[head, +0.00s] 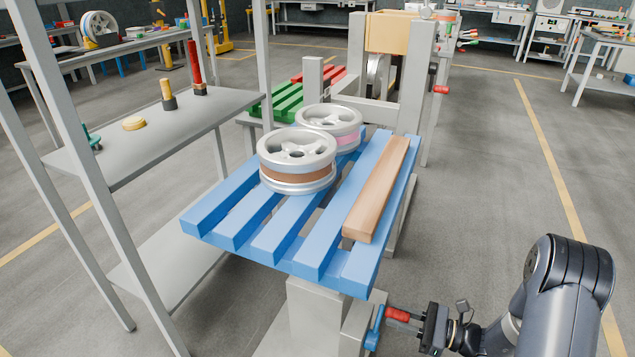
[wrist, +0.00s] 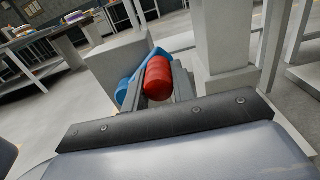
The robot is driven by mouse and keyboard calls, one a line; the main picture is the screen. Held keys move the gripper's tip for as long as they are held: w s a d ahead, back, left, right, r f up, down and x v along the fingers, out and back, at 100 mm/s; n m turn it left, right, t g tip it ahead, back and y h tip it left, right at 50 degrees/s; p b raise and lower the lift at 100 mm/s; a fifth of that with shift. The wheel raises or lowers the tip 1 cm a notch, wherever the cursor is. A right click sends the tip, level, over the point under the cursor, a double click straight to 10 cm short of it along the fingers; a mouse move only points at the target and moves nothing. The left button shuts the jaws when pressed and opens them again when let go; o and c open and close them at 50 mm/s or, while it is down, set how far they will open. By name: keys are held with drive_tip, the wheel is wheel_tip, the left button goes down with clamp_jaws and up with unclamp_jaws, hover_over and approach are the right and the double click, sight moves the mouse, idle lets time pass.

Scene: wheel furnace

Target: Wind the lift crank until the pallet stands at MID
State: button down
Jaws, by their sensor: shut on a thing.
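The blue slatted pallet (head: 285,255) sits on the grey lift column (head: 318,318) and looks roughly level. Two silver wheels (head: 297,172) (head: 330,118) and a wooden plank (head: 378,190) lie on it. The lift crank has a blue arm (head: 374,328) and a red handle (head: 398,314), low at the column's right side. My gripper (head: 422,318) is shut on the red handle. In the wrist view the red handle (wrist: 159,78) lies between the jaws, with the blue crank arm (wrist: 129,86) behind it. No MID mark can be made out.
A grey shelf table (head: 165,135) with small tools stands close to the pallet's left. Behind are a green pallet (head: 283,100) and a grey frame (head: 412,75) with another red handle (head: 441,89). The floor to the right is clear up to the yellow line.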

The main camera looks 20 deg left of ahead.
drive_tip(key=f+b, duration=0.1)
drive_tip(key=f, duration=0.1)
drive_tip(key=w+f+b, duration=0.1)
drive_tip(key=f+b, duration=0.1)
drive_tip(key=shift+w, duration=0.1)
drive_tip(key=f+b, duration=0.1)
drive_tip(key=f, duration=0.1)
drive_tip(key=s+f+b, duration=0.1)
drive_tip(key=f+b, duration=0.1)
drive_tip(key=shift+s, duration=0.15)
idle(0.5)
